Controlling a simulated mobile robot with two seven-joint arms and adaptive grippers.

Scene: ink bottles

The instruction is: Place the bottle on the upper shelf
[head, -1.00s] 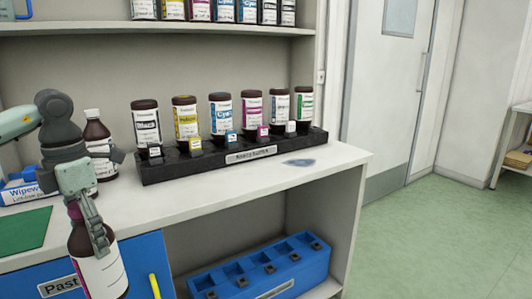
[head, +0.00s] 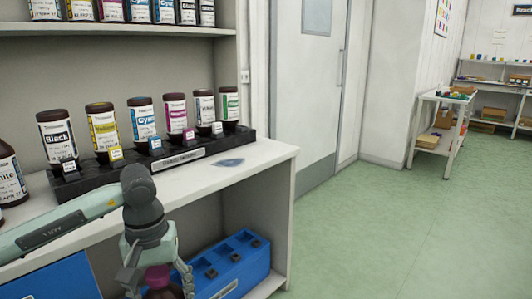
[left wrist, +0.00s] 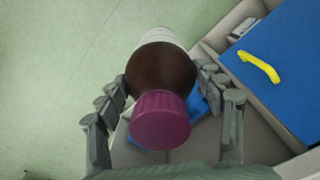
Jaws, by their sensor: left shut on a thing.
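My left gripper (head: 158,272) is shut on a brown bottle with a magenta cap (head: 157,277), low at the bottom edge of the head view. It is in front of the shelf unit, below the counter top. In the left wrist view, the gripper's fingers (left wrist: 163,82) lie on both sides of the bottle (left wrist: 165,68), with its cap towards the camera. The upper shelf (head: 120,30) runs across the top left of the head view, with a row of labelled bottles (head: 138,10) standing on it. My right gripper is not in view.
A black rack (head: 160,165) with several ink bottles stands on the counter (head: 240,172), with a dark stain to its right. A white-labelled bottle (head: 8,175) stands left of it. A blue slotted box (head: 235,265) sits in the lower compartment. The floor (head: 400,230) at right is clear.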

